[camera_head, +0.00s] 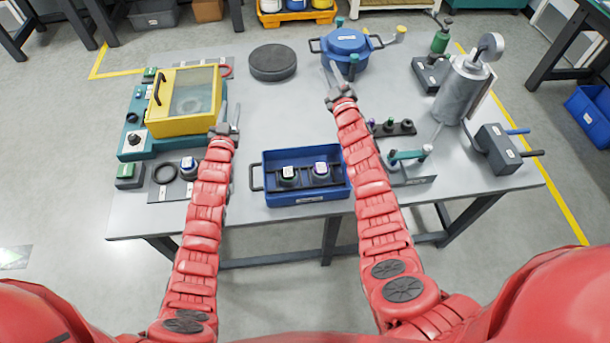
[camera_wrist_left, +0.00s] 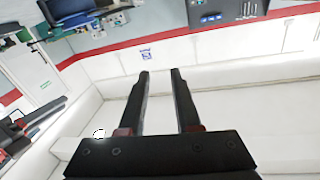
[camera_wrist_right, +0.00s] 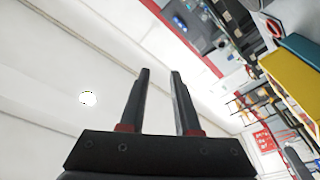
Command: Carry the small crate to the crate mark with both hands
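The small blue crate (camera_head: 283,200) stands near the front edge of the grey table, between my two forearms. It holds two dark jars with pale tops in a dark insert. Its left handle (camera_head: 254,177) shows; its right end lies beside my right arm, and no handle is visible there. My left gripper (camera_head: 230,106) is open and empty, raised beside the yellow-framed box, beyond and left of the crate. It also shows open in the left wrist view (camera_wrist_left: 160,71). My right gripper (camera_head: 340,68) is open and empty, raised in front of the blue pot; the right wrist view shows its parted fingers (camera_wrist_right: 160,71). I cannot make out the crate mark.
The yellow-framed box (camera_head: 184,100) stands at the left. A dark round disc (camera_head: 273,63) and the blue pot (camera_head: 346,46) are at the back. A metal cylinder (camera_head: 462,90) and small racks fill the right. The table's middle, beyond the crate, is clear.

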